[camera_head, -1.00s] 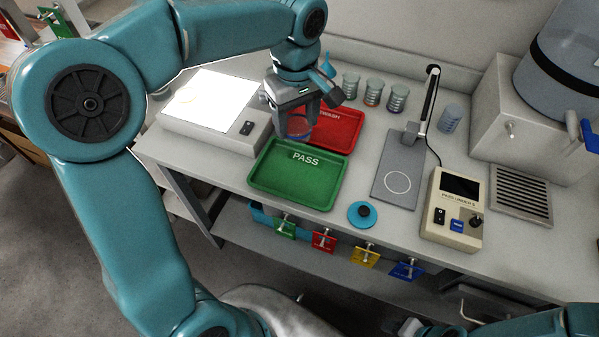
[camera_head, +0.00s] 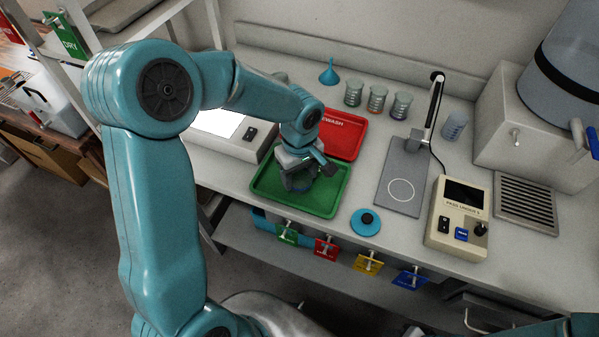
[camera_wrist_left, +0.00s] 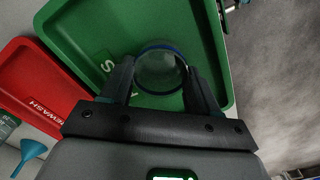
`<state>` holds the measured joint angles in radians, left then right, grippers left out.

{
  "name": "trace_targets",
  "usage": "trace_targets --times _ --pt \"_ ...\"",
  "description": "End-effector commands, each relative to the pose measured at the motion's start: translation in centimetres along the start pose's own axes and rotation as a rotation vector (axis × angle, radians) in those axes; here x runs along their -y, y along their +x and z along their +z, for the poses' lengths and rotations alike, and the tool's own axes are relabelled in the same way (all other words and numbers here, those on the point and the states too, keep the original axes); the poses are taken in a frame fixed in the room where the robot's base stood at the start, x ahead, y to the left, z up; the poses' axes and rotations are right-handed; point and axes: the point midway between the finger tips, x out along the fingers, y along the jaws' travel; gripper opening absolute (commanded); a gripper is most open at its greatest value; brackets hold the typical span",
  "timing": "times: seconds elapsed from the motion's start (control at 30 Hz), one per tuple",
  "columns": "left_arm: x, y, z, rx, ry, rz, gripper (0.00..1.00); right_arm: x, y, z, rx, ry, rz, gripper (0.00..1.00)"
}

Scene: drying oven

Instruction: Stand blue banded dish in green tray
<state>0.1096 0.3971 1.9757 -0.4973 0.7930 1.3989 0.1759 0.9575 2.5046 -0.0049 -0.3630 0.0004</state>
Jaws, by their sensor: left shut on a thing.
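The green tray (camera_head: 322,205) lies on the bench in the head view, and its rim (camera_wrist_left: 226,60) shows in the left wrist view. My left gripper (camera_head: 300,186) is low over the middle of this tray. In the left wrist view the left gripper (camera_wrist_left: 160,78) is shut on the blue banded dish (camera_wrist_left: 160,72), a clear round glass dish with a blue rim band. The dish is within the tray's outline; I cannot tell whether it touches the floor. In the head view the gripper hides the dish. My right gripper is not in view.
The red REWASH tray (camera_head: 343,136) adjoins behind. Several beakers (camera_head: 376,99), a blue funnel (camera_head: 329,72) and a grey stand plate (camera_head: 402,178) are further back and right.

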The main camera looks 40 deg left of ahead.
Motion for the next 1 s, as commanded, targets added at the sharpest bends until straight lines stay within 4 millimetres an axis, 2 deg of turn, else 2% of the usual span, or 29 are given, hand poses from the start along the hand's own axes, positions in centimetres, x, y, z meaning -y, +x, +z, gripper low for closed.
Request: trace_targets --times 0.23,0.27,0.3,0.33,0.6,0.73,0.87,1.0 --pt "0.0 0.4 0.0 0.000 0.000 0.000 0.31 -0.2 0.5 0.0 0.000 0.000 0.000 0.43" --pt "0.0 0.3 0.0 0.000 0.000 0.000 0.67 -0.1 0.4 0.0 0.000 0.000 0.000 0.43" --pt "0.0 0.2 0.0 0.000 0.000 0.000 0.80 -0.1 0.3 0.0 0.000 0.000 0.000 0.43" --pt "0.0 0.2 0.0 0.000 0.000 0.000 0.86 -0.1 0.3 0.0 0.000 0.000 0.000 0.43" --pt "0.0 0.1 0.0 0.000 0.000 0.000 0.86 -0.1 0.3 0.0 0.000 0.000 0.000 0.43" --pt "-0.1 -0.7 -0.1 -0.002 -0.001 0.002 0.86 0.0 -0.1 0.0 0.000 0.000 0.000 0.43" --pt "-0.1 -3.3 -0.1 -0.003 0.000 0.006 0.86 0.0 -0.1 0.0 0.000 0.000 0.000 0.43" --pt "-0.1 -6.7 0.0 -0.003 0.000 0.007 0.86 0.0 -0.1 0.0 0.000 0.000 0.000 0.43"
